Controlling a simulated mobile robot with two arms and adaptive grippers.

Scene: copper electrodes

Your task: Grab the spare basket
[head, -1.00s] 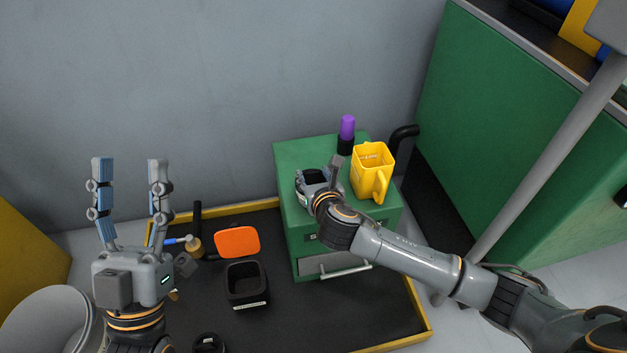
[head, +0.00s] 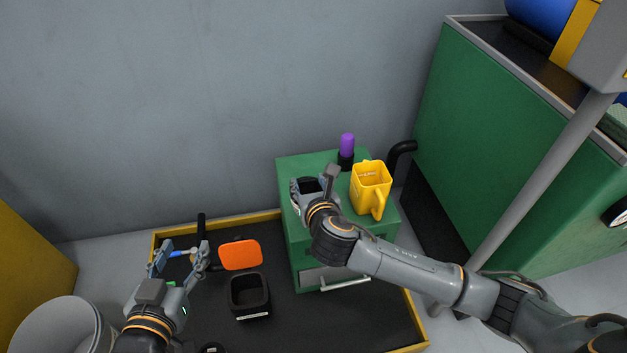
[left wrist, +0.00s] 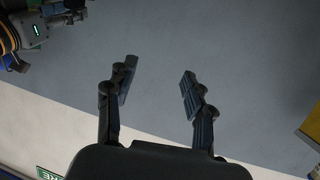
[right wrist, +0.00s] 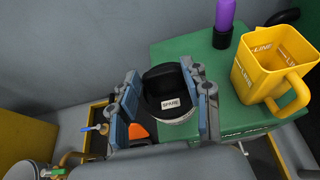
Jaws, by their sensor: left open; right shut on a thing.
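The spare basket, a dark round container (right wrist: 168,92) with a white label reading SPARE, is between the fingers of my right gripper (right wrist: 162,108) in the right wrist view. The gripper is shut on it. In the head view the basket's dark top (head: 308,186) shows at the left part of the green cabinet top; whether it touches the cabinet is hard to tell. My left gripper (head: 180,250) is open and empty at the left, over the black mat. In the left wrist view its fingers (left wrist: 158,85) are apart with only wall behind.
A yellow jug marked LINE (head: 370,185) and a purple-topped bottle (head: 346,148) stand on the green cabinet (head: 300,235), right of the basket. A black square bin (head: 249,296) and an orange piece (head: 240,255) are on the yellow-edged mat. A grey post rises at right.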

